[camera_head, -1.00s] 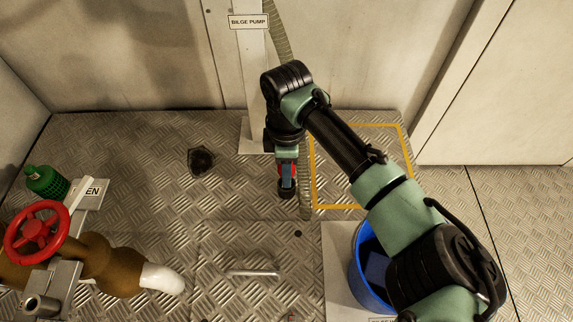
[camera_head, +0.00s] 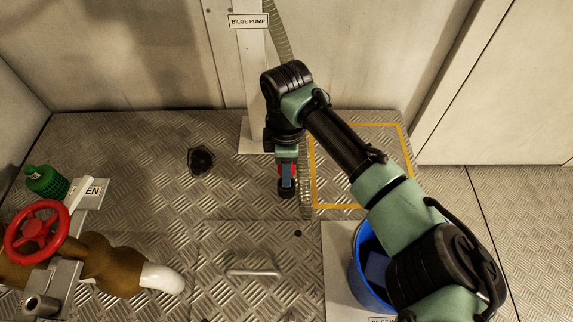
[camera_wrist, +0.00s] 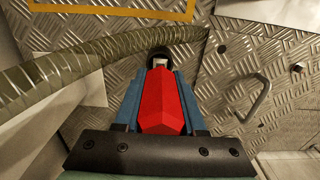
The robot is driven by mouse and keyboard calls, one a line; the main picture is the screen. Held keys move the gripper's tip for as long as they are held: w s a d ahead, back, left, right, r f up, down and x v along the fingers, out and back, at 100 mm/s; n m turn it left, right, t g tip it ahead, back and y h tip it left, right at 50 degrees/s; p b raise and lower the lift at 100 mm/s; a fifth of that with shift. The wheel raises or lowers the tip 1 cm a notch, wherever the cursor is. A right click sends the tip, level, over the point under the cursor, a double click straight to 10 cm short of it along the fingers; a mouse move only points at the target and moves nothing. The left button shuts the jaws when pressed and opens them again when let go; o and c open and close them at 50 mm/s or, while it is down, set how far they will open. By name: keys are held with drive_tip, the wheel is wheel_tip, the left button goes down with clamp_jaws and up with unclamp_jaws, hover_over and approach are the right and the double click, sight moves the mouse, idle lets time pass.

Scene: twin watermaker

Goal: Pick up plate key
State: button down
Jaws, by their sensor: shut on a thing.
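The plate key shows in the wrist view as a red faceted handle (camera_wrist: 162,103) with a metal and black end beyond it. My gripper (camera_wrist: 160,75) is shut on this handle, with its blue fingers on either side. In the head view my gripper (camera_head: 287,178) points down near the middle of the picture, with a little red of the key beside its fingers. The key's lower end is small and dark there, and I cannot tell whether it touches the floor.
A ribbed hose (camera_wrist: 95,60) runs close beside my gripper. A floor plate with a bar handle (camera_head: 253,272) lies nearer. A blue bucket (camera_head: 357,262) stands at right, a red valve wheel (camera_head: 37,232) at left. A yellow floor outline (camera_head: 407,150) lies right of the hose.

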wheel_tip(320, 180, up, 10)
drive_tip(key=p, duration=0.6)
drive_tip(key=c, duration=1.2)
unclamp_jaws()
clamp_jaws()
